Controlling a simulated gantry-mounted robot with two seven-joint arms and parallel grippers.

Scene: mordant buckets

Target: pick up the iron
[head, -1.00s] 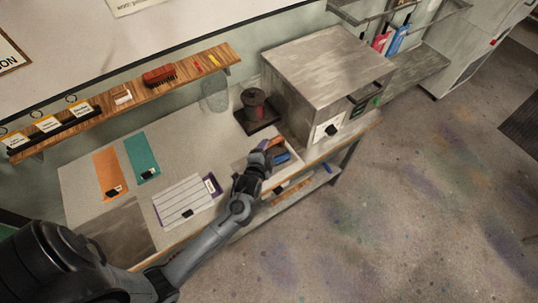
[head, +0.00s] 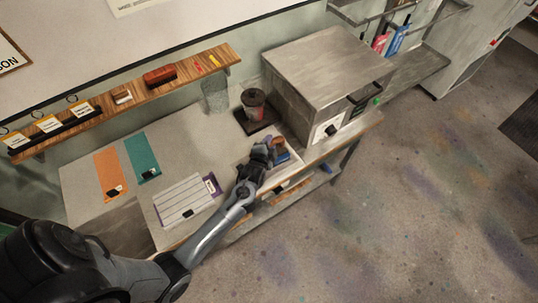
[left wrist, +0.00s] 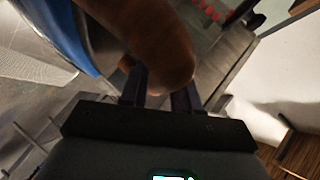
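The iron (head: 281,153), with a blue body and a brown handle, rests on a pale surface near the bench's front edge in the head view. In the left wrist view its brown handle (left wrist: 150,38) fills the upper middle, with the blue body (left wrist: 55,35) to its left. My left gripper (head: 268,148) is right beside the iron, on its left. In the left wrist view its two dark fingers (left wrist: 160,88) stand apart, with the handle's rounded end at them. Part of the fingers is hidden by the handle, and I cannot tell whether they touch it. My right gripper is not in view.
A metal oven-like box (head: 325,80) stands on the bench just right of the iron. A dark cup (head: 253,101) on a dark plate stands behind it. Orange (head: 109,175) and teal (head: 141,157) sheets and a lined card (head: 183,202) lie to the left.

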